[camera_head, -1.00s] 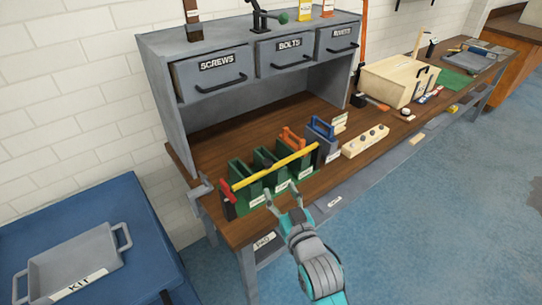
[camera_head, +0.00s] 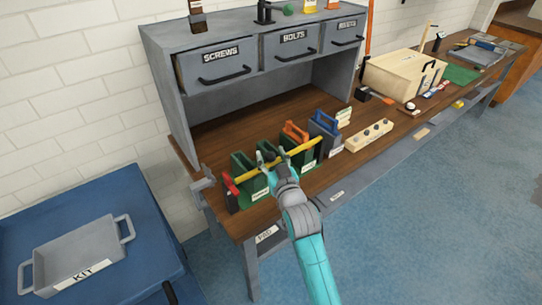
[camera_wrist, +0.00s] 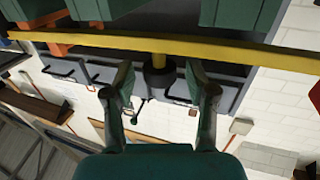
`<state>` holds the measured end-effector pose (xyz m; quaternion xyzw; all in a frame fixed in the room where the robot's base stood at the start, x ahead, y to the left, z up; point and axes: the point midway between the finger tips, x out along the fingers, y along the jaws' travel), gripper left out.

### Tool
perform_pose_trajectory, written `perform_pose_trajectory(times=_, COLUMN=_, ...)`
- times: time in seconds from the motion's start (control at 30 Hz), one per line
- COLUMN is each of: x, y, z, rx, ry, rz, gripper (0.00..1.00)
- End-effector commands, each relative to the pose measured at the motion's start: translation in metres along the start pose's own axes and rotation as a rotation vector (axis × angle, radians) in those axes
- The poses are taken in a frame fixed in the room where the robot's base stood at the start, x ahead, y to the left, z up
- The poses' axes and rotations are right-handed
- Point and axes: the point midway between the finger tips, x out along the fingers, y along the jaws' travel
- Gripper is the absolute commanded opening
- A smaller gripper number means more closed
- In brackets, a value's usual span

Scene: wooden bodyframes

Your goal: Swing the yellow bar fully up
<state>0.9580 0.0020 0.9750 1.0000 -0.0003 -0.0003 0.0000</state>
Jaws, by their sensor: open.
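The yellow bar (camera_head: 305,147) lies low across the front of the green bins (camera_head: 244,166) on the wooden bench, at a slant in the head view. In the wrist view the yellow bar (camera_wrist: 255,53) crosses the whole picture just beyond my fingertips. A short yellow stub with a dark round knob (camera_wrist: 158,80) shows at the bar, between my fingers. My gripper (camera_head: 268,158) is at the bar's middle in the head view. In the wrist view my gripper (camera_wrist: 160,75) is open, with a finger on each side of the knob. Contact cannot be told.
A red-handled piece (camera_head: 230,184) stands at the bar's left end. A grey drawer cabinet (camera_head: 165,95) rises behind. A wooden block (camera_head: 368,135) lies right. The floor in front is free.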

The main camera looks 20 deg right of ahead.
Motion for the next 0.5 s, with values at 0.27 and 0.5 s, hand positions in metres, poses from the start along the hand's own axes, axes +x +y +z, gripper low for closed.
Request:
perform_pose_trajectory(times=0.27, x=0.0026, y=0.0000, z=0.0000, rx=0.000, ry=0.000, rz=0.000, gripper=0.57)
perform_pose_trajectory(times=0.5, x=0.0024, y=0.0000, z=-0.0001, rx=0.000, ry=0.000, rz=0.000, gripper=0.09)
